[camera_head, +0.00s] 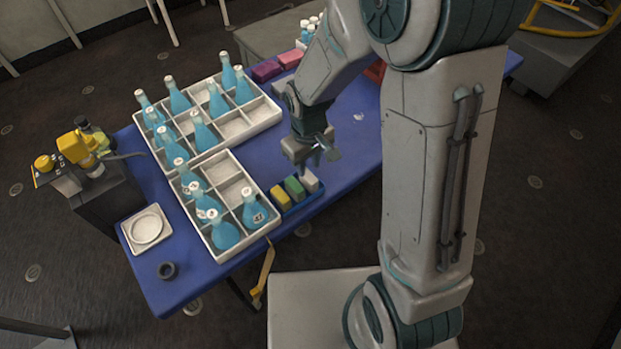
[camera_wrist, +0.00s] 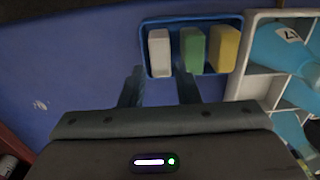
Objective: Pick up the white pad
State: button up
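The white pad (camera_wrist: 159,53) stands in a small blue tray (camera_wrist: 191,20) beside a green pad (camera_wrist: 193,50) and a yellow pad (camera_wrist: 224,47). In the head view the white pad (camera_head: 310,181) is at the right end of the tray's row. My gripper (camera_wrist: 159,82) is open, with its two fingers apart and nothing between them. In the wrist view the fingertips lie to either side of the white pad's near end. In the head view my gripper (camera_head: 322,158) is above the table, close to the tray. Whether it touches the pad cannot be told.
White divided crates (camera_head: 237,129) (camera_head: 228,170) with several blue bottles stand left of the tray. Purple and pink blocks (camera_head: 267,70) lie at the table's back. Blue table (camera_wrist: 70,80) beside the tray is clear.

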aim_at(308, 175)
jog(key=shift+f, duration=1.9)
grip_shut()
jog(key=shift+r, duration=0.1)
jog(key=shift+r, duration=0.6)
jog(key=r, duration=0.1)
jog(key=d+r, duration=0.1)
jog(key=r, duration=0.1)
jog(key=shift+s+d+r, duration=0.1)
jog(key=shift+r, duration=0.2)
jog(key=s+d+r, duration=0.2)
jog(key=d+r, duration=0.4)
jog(key=d, duration=0.4)
jog(key=shift+s, duration=0.4)
jog(key=c, duration=0.6)
grip_release()
